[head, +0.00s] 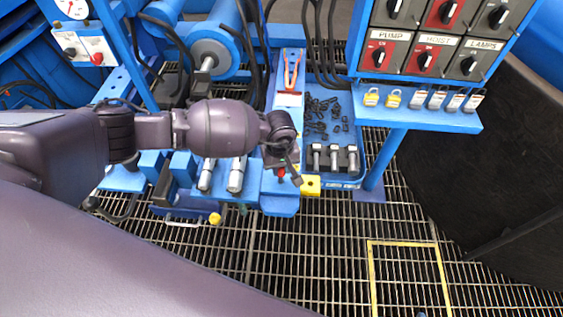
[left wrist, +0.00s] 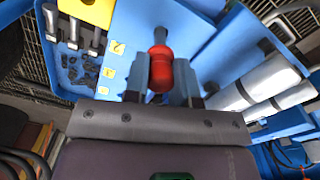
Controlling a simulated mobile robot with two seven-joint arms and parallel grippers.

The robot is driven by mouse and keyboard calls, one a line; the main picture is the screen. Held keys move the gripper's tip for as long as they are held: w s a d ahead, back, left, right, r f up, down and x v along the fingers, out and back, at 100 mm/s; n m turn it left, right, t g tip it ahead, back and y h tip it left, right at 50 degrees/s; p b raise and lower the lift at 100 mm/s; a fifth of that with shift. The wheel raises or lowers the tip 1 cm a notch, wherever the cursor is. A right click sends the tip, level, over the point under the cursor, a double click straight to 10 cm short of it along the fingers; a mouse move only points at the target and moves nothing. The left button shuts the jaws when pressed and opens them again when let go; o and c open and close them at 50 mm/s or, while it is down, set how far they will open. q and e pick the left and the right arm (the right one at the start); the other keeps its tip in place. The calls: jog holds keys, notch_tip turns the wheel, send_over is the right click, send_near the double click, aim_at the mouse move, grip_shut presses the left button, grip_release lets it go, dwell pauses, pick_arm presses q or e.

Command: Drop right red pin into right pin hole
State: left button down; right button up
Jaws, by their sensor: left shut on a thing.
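The red pin (left wrist: 160,76) has a rounded red body and a dark, narrower end. In the left wrist view it sits between the two fingers of my left gripper (left wrist: 163,86), which is shut on it. In the head view the red pin (head: 281,173) shows just below my left gripper (head: 282,166), over the front of the blue bench (head: 278,204). A yellow block (head: 310,186) with a dark spot on top is just right of the gripper. I cannot make out the right pin hole for certain. My right gripper is not in view.
A blue tray (head: 334,183) with bolts and small black parts lies to the right. Two metal cylinders (head: 236,176) lie to the left. A control panel (head: 428,45) with a shelf of padlocks stands at upper right. Grating floor (head: 310,250) is open in front.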

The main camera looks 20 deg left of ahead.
pick_arm(q)
jog(key=shift+f+b, duration=0.5)
jog(key=shift+f, duration=1.05)
jog(key=c, duration=0.9)
grip_release()
jog(key=shift+o, duration=0.2)
